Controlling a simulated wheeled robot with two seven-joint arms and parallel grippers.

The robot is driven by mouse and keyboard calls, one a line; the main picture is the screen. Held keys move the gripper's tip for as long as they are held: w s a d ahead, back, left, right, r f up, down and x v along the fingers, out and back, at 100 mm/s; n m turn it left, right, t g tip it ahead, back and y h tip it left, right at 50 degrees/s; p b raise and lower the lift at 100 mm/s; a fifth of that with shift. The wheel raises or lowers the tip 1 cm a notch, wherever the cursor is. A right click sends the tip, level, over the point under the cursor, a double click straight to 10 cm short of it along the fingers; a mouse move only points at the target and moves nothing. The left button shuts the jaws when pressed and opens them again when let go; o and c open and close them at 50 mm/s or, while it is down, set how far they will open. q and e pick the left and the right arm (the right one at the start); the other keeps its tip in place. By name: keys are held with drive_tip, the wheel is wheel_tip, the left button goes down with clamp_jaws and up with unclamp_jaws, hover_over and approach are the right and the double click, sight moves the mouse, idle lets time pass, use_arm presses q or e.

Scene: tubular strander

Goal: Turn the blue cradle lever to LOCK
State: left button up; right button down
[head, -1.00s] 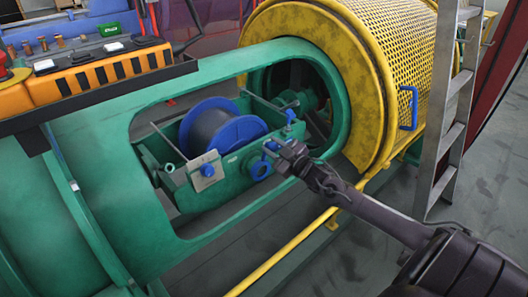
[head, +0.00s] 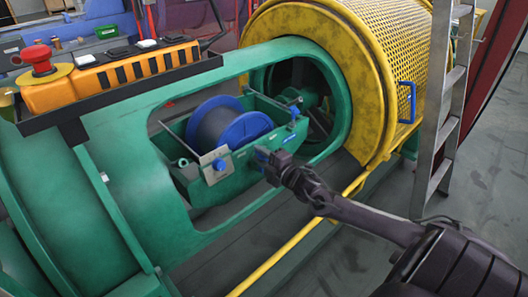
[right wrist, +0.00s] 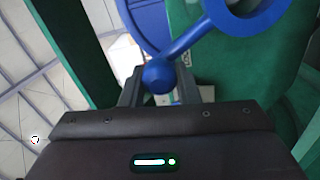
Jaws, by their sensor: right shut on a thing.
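The blue cradle lever (right wrist: 183,45) shows best in the right wrist view, where a bar runs from a blue ring-shaped hub at the top right down to a ball knob (right wrist: 158,77). My right gripper (right wrist: 158,92) is shut on the knob, with a finger on each side. In the head view my right gripper (head: 268,163) is at the near side of the green cradle (head: 236,180) and covers most of the lever. Only a bit of blue shows at its tip. I cannot read any LOCK mark. My left gripper is not in view.
A blue-flanged spool (head: 226,124) sits in the cradle, inside the green frame's opening. A yellow mesh guard (head: 385,60), a ladder (head: 445,110) and a yellow rail (head: 290,250) stand close to my right arm. An orange control panel (head: 110,75) is at the upper left.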

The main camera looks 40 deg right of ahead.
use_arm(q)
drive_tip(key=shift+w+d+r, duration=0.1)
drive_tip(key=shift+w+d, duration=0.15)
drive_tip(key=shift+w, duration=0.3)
use_arm(e)
drive_tip(key=shift+s+a+f+n, duration=0.1)
drive_tip(key=shift+a+f+n, duration=0.2)
drive_tip(key=shift+f+n, duration=0.45)
drive_tip(key=shift+r, duration=0.1)
drive_tip(key=c, duration=1.5)
unclamp_jaws()
drive_tip(key=o, duration=0.4)
drive_tip(key=shift+d, duration=0.2)
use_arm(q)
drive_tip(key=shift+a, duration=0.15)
use_arm(e)
drive_tip(key=shift+a, duration=0.1)
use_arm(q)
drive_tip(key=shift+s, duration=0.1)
